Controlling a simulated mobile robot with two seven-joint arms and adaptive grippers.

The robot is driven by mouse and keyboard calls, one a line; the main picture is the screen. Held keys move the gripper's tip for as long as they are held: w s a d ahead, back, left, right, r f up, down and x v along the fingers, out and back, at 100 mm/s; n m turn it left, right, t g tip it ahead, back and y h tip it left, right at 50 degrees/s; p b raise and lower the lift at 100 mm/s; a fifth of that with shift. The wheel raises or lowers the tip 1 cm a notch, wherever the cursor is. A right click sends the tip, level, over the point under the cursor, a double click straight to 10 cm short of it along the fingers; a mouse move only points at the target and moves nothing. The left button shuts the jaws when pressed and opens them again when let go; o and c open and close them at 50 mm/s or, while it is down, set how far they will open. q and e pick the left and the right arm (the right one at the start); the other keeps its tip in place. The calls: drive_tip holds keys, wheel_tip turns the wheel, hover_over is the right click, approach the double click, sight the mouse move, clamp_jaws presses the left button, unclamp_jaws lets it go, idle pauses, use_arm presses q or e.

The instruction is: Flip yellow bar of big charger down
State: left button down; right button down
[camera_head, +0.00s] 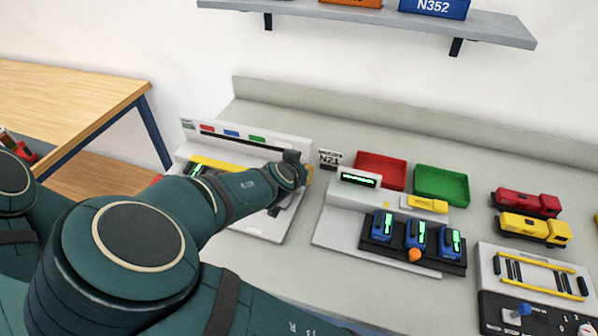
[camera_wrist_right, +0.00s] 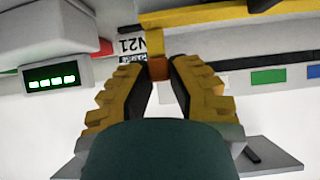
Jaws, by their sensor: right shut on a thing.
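The big charger (camera_head: 262,222) is a pale unit at centre left, with red, blue and green marks on its back panel. Its yellow bar (camera_head: 218,163) runs across it, partly hidden behind my right arm. In the right wrist view the bar (camera_wrist_right: 205,14) crosses the top, and a short arm leads from it to an orange-brown end (camera_wrist_right: 158,69). My right gripper (camera_wrist_right: 158,74) is shut on this end, one finger on each side. In the head view the right gripper (camera_head: 298,168) is at the bar's right end. My left gripper is out of view.
An N21 sign (camera_head: 330,159) stands close to the right gripper. Right of it is a smaller charger (camera_head: 358,180) with a green display and several blue units (camera_head: 416,236). Red (camera_head: 381,170) and green (camera_head: 441,184) trays lie behind. A shelf (camera_head: 380,18) hangs above.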

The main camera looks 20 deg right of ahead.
drive_tip(key=shift+s+f, duration=0.1)
drive_tip(key=shift+s, duration=0.05)
idle(0.3)
drive_tip(key=c, duration=0.9)
unclamp_jaws()
drive_tip(key=shift+o, duration=0.2)
drive_tip(key=v, duration=0.7)
drive_tip(key=shift+s+a, duration=0.2)
